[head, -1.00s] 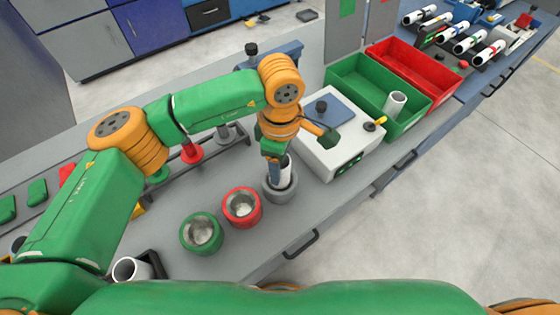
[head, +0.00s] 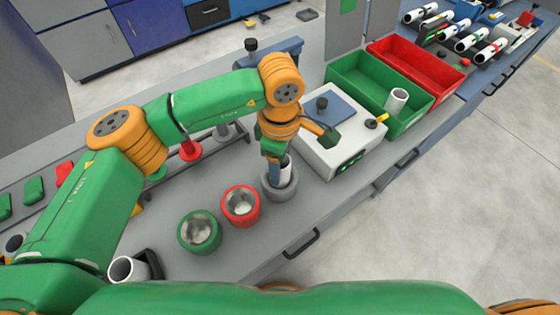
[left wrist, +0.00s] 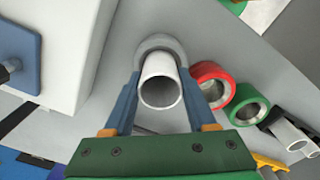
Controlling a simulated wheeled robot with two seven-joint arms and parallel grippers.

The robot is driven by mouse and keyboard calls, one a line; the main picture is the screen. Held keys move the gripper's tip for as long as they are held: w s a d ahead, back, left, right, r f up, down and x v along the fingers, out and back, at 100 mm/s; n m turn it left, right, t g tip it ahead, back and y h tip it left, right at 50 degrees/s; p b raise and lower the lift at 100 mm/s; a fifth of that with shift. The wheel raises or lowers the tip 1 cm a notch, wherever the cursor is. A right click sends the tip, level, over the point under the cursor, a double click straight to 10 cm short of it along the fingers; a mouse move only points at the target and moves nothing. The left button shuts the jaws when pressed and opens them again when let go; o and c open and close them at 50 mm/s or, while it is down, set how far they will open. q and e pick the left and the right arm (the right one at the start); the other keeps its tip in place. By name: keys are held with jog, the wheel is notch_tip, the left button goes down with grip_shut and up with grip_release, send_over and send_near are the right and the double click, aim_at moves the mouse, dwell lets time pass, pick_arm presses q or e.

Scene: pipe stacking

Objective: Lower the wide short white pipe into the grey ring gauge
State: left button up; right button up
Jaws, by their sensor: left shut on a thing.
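The white pipe (head: 286,168) stands upright at the grey ring gauge (head: 279,187), its lower end within the ring's outline. The left wrist view shows the pipe (left wrist: 160,85) from above, with the grey ring (left wrist: 160,45) showing around its far side. How deep the pipe sits cannot be told. My left gripper (head: 275,162) is shut on the pipe, one blue finger on each side; the fingers also show in the left wrist view (left wrist: 158,100). My right gripper is not in view.
A red ring gauge (head: 241,206) and a green one (head: 199,232) stand left of the grey one. A white box (head: 340,155) stands close on its right. Green (head: 343,91) and red (head: 400,60) bins lie beyond. Another white pipe (head: 124,269) rests in a black holder at lower left.

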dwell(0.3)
pick_arm(q)
jog(key=o, duration=1.4)
jog(key=shift+o, duration=0.2)
notch_tip(320, 180, up, 7)
jog(key=shift+b, duration=0.7)
